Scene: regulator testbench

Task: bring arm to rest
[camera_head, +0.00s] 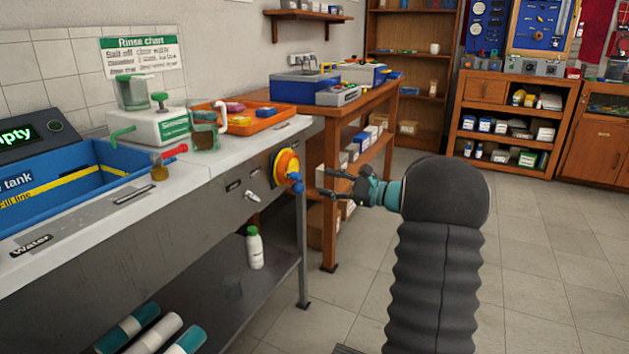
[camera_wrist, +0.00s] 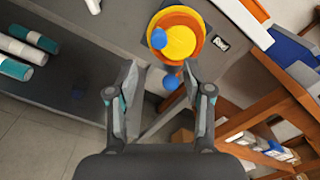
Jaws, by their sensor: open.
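My gripper (camera_head: 338,184) is at the end of my dark, ribbed arm, to the right of the workbench's front corner. Its two fingers are apart with nothing between them. In the wrist view my gripper (camera_wrist: 157,95) is open, pointing toward the bench front. An orange and yellow round knob (camera_head: 287,166) with blue parts sits on the bench's grey front panel. The knob also shows in the wrist view (camera_wrist: 181,42), just beyond the fingertips. The gripper looks apart from it.
The grey bench (camera_head: 215,184) carries a blue tank (camera_head: 75,185), an orange tray (camera_head: 243,118) and glassware. A white bottle (camera_head: 254,248) stands on its lower shelf. A wooden table (camera_head: 355,108) stands behind. Open tiled floor (camera_head: 550,270) lies to the right.

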